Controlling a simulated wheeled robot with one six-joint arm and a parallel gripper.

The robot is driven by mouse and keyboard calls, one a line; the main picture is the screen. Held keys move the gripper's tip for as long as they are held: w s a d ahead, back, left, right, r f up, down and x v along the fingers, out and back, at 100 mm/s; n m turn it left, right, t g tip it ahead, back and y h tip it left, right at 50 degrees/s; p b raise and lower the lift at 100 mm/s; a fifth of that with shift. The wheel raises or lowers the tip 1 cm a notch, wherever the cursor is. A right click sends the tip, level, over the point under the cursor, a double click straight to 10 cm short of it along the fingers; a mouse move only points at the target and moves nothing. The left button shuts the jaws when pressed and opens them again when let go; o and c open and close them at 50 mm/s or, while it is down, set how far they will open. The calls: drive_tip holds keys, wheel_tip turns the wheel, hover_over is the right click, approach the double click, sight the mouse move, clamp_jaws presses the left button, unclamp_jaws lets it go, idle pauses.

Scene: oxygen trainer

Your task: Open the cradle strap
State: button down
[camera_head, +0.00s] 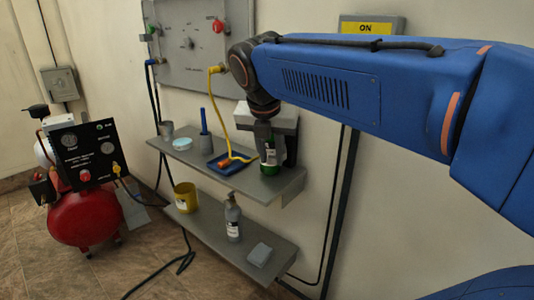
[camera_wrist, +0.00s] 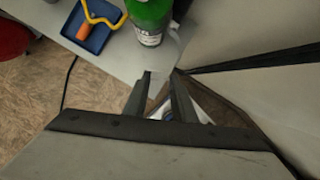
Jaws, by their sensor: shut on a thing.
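A green bottle (camera_head: 271,154) with a white label stands upright at the right end of the upper shelf, against a grey and dark cradle (camera_head: 291,143). The same bottle (camera_wrist: 148,18) shows at the top of the wrist view. My gripper comes down from above beside the bottle; its tips are hard to make out in the head view.
The upper shelf (camera_head: 190,155) also holds a blue tray (camera_head: 225,168), a yellow hose (camera_head: 213,110) and small containers. The lower shelf (camera_head: 205,238) holds a yellow cup (camera_head: 186,197) and a grey bottle (camera_head: 233,222). A red compressor (camera_head: 84,215) stands left on the floor.

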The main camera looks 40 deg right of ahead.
drive_tip(key=shift+s+d, duration=0.3)
drive_tip(key=shift+s, duration=0.1)
idle(0.3)
drive_tip(key=c, duration=1.5)
unclamp_jaws()
drive_tip(key=shift+d, duration=0.1)
drive_tip(key=v, duration=1.7)
drive_tip(key=shift+r, duration=0.15)
drive_tip(key=s+a+f+m+y, duration=0.1)
drive_tip(key=f+m, duration=0.7)
drive_tip(key=f, duration=0.2)
drive_tip(key=s+a+f+m+t+y, duration=0.1)
drive_tip(key=a+f+m, duration=0.1)
drive_tip(key=f+m, duration=0.7)
drive_tip(key=s+a+f+m+t+y, duration=0.1)
drive_tip(key=s+a+f+m, duration=0.1)
drive_tip(key=f+m, duration=0.6)
wheel_tip(320, 180, down, 5)
drive_tip(key=shift+a+f+m, duration=0.2)
drive_tip(key=shift+m, duration=0.1)
